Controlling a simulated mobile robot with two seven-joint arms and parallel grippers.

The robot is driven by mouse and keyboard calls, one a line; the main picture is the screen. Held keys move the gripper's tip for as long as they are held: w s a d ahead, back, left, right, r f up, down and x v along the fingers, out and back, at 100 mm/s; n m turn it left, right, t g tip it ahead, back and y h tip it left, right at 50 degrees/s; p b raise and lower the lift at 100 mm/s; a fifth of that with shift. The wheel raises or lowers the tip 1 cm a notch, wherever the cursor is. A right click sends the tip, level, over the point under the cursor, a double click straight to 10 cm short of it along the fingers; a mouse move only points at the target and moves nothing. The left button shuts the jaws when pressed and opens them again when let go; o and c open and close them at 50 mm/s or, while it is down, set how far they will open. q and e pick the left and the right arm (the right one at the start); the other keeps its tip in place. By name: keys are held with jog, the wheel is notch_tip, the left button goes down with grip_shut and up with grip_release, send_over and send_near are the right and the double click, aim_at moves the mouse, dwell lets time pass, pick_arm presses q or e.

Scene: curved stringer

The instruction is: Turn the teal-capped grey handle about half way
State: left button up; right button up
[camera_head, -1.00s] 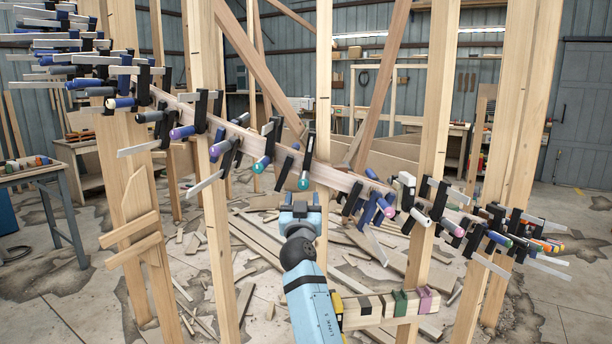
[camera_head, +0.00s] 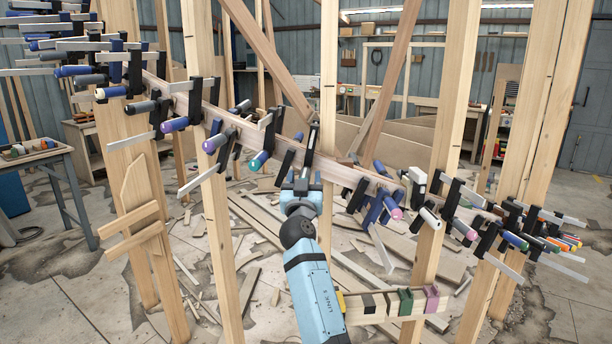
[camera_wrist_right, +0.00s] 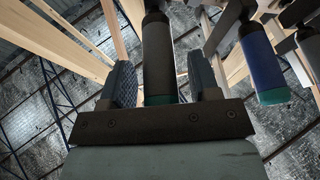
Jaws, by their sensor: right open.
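The teal-capped grey handle (camera_wrist_right: 159,55) stands between the two fingers of my right gripper (camera_wrist_right: 161,72) in the right wrist view. Its teal cap (camera_wrist_right: 161,99) is near the gripper's palm. The fingers are open, with narrow gaps beside the handle. My left gripper is not in view.
A blue handle with a teal cap (camera_head: 259,160) is close by on the left; it also shows in the right wrist view (camera_wrist_right: 264,67). More clamps line the stringer on both sides. Upright wooden posts (camera_head: 216,215) stand around it. Wood scraps lie on the floor.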

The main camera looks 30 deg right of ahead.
jog(key=shift+c, duration=0.7)
jog(key=c, duration=0.8)
jog(key=shift+r, duration=0.1)
